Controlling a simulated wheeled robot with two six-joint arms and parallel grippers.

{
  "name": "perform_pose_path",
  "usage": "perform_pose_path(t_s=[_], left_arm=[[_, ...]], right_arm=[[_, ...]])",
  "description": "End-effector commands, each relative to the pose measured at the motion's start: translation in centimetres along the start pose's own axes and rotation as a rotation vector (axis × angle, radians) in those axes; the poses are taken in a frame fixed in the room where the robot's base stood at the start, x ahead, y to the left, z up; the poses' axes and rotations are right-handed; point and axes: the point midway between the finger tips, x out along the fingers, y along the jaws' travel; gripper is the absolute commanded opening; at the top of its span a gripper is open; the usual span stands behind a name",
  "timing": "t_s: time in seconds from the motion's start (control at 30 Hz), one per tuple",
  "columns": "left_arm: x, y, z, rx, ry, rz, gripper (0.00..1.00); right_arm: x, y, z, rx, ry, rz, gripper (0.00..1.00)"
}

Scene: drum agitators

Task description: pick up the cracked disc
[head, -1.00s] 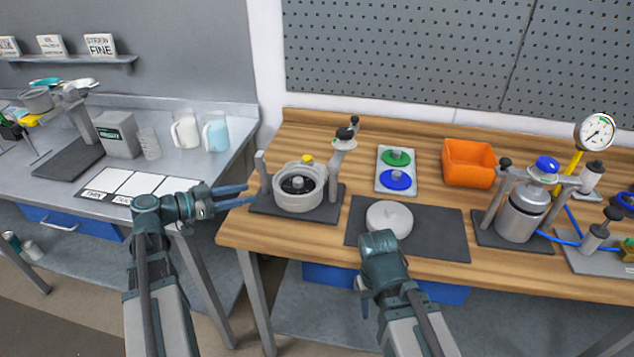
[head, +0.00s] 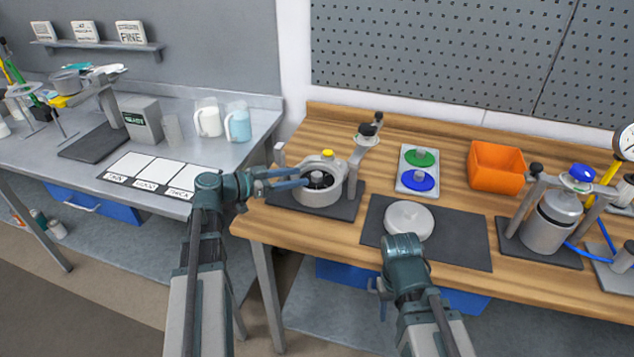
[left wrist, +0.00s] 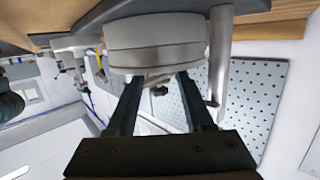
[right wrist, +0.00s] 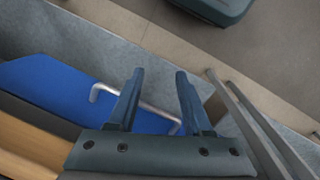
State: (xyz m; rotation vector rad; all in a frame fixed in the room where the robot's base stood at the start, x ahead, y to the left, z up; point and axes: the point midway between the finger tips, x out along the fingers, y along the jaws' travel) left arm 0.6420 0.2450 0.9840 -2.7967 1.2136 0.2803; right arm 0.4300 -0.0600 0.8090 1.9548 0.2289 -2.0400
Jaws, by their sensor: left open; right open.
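The drum's side fills the top of the left wrist view (left wrist: 155,42). My left gripper (head: 302,177) is open, its fingers at the drum's near left rim in the head view; its fingers (left wrist: 159,90) show nothing between them. My right gripper (right wrist: 160,76) is open and empty, low before the bench by a blue drawer.
A pale round lid (head: 408,219) lies on a dark mat (head: 455,240). A tray (head: 405,189) holds a green and a blue disc. An orange bin (head: 497,167) and a silver canister (head: 551,222) stand to the right. A post with a black knob (head: 367,130) rises behind the drum.

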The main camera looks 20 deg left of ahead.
Motion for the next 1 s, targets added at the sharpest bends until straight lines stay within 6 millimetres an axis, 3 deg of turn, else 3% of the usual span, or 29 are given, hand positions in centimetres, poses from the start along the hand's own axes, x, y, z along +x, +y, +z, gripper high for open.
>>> perform_pose_path(t_s=[0.23,0.57,0.8,1.0], left_arm=[[0.7,0.1,0.0,0.0,0.0,0.002,0.52],[5.0,0.3,0.1,0.0,0.0,0.003,0.52],[5.2,0.3,0.0,-0.001,0.0,0.0,0.52],[5.2,0.3,0.0,-0.001,0.0,0.0,0.16]], right_arm=[[0.2,0.0,0.0,0.0,0.0,0.0,0.5],[1.0,-0.1,-0.1,0.0,0.0,0.0,0.5],[1.0,-0.1,-0.1,0.0,0.0,0.0,0.5],[1.0,-0.1,-0.1,0.0,0.0,0.0,0.5]])
